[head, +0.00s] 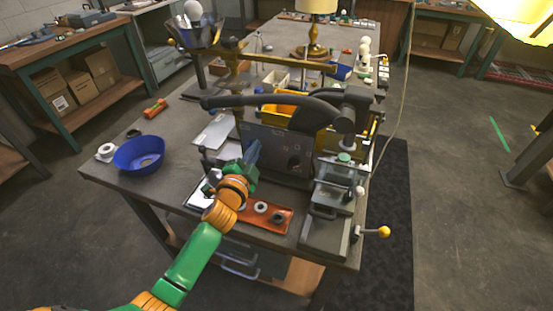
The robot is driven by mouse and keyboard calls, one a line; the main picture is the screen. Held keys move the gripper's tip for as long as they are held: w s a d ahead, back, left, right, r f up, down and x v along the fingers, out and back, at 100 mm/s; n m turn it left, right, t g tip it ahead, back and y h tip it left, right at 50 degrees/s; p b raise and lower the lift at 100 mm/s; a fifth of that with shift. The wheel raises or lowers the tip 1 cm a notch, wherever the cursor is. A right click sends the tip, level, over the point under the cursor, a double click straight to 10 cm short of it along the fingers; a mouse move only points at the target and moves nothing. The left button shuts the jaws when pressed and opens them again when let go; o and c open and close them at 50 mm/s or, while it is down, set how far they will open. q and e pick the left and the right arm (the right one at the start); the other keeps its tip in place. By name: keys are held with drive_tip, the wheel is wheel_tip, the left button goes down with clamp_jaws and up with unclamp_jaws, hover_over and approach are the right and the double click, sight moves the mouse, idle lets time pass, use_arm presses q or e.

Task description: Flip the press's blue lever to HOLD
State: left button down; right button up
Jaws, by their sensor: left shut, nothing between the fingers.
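The grey press (330,205) stands at the front right of the workbench, with a dark upper head and a clear plate at its middle. A rod with a yellow ball knob (384,231) sticks out from its right side. I cannot clearly make out a blue lever on it. My left gripper (252,152) is shut and empty, left of the press in front of a dark upright panel. Its narrow blue-grey tip points up, and I cannot tell whether it touches the panel. My right gripper is not in view.
The dark panel (285,153) stands between my left gripper and the press. An orange tray (277,224) with small round parts lies below the gripper. A blue bowl (140,154) and white roll (106,152) sit at left. A dark curved arm (265,100) spans above the panel.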

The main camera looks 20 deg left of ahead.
use_arm(q)
drive_tip(key=shift+a+n, duration=0.35)
drive_tip(key=shift+n, duration=0.15)
drive_tip(key=shift+f, duration=0.1)
idle(0.4)
